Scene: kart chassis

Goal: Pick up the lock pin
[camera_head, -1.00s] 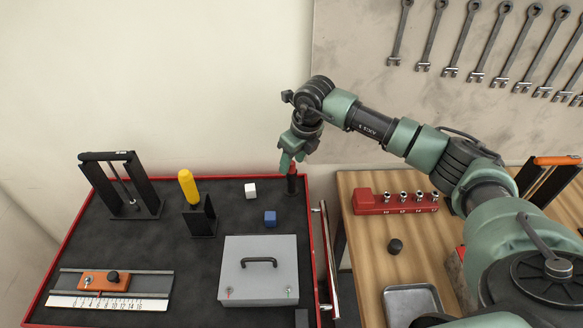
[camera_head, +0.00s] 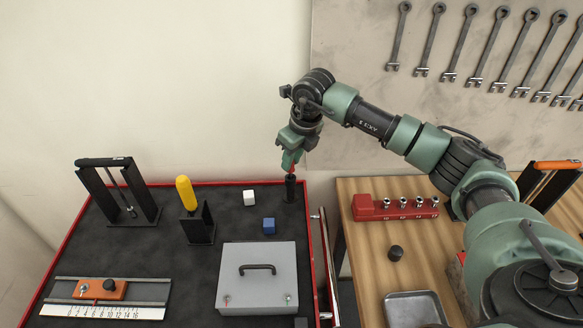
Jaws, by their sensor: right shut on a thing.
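My right gripper (camera_head: 291,163) points down at the back right corner of the dark tray-topped bench. It is shut on a small red thing, likely the lock pin (camera_head: 292,169), mostly hidden by the fingers. The red shows just above the top of an upright black cylinder (camera_head: 290,189). I cannot tell whether the pin's lower end is still inside the cylinder. My left gripper is not in view.
A yellow handle (camera_head: 186,193) stands in a black holder. A red socket rail (camera_head: 396,209) sits on the wooden table (camera_head: 358,250).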

